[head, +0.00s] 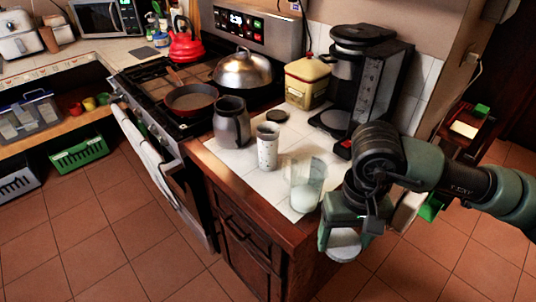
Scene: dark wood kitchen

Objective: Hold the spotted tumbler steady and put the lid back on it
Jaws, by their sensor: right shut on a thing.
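The spotted tumbler (267,152) stands upright on the white tiled counter, pale with small dark marks, its top looking open. A small dark round disc (277,116) lies flat behind it and looks like a lid. My right gripper (346,238) is at the counter's front right edge, to the right of and nearer than the tumbler, and apart from it. It points down and is shut on a pale grey rounded thing (344,246), mostly hidden by the fingers; I cannot tell what it is. My left gripper is not in view.
A clear glass (304,188) stands at the counter's front, close to my right gripper. A dark grey jug (231,122) stands left of the tumbler. A coffee maker (376,80) and a yellow box (307,83) stand behind. The stove with a pan (191,98) is left.

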